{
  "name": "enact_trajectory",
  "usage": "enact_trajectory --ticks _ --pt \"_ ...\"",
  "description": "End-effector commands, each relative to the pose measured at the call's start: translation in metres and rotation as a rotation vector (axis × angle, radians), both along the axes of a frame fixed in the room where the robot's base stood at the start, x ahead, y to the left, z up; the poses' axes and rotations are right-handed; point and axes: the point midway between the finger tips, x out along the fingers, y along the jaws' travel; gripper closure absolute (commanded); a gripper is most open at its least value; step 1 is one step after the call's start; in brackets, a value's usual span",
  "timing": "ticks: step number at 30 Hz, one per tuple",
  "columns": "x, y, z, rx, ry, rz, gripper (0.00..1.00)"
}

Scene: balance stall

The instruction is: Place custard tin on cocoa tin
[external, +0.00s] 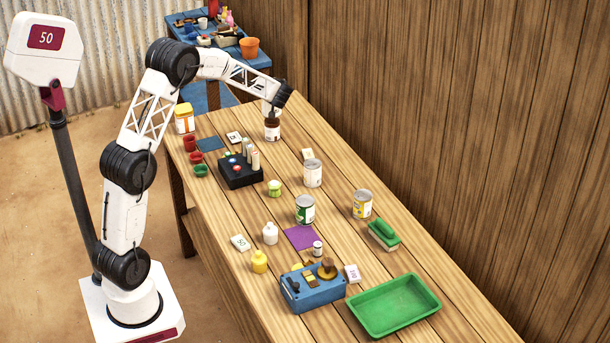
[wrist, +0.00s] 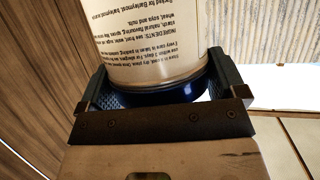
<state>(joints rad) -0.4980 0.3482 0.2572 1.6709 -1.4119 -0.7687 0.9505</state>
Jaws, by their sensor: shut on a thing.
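My gripper (external: 279,97) is at the far end of the table, shut on a pale-labelled tin, which I take as the custard tin (external: 267,106). In the wrist view this tin (wrist: 150,40) has a cream label with small print and a dark blue rim between my fingers (wrist: 155,98). A brown tin with a pale label, which I take as the cocoa tin (external: 272,130), stands upright on the table directly below. The held tin is at its top, partly hidden by my gripper. I cannot tell whether the two touch. No product name is legible.
Nearby stand a white-labelled tin (external: 313,173), a green tin (external: 305,210), a yellow-labelled tin (external: 362,204), an orange-labelled jar (external: 184,119) and a black button box (external: 240,172). A green tray (external: 394,306) and blue box (external: 313,290) are at the near end. A wooden wall rises on the right.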

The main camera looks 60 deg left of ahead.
Motion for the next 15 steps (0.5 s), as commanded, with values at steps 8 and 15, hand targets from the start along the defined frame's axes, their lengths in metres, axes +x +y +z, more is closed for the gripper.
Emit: enact_trajectory --ticks 8,15 --pt "0.000 0.000 -0.025 -0.001 0.001 0.000 0.68" --pt "0.000 0.000 -0.034 0.000 0.001 0.000 0.68"
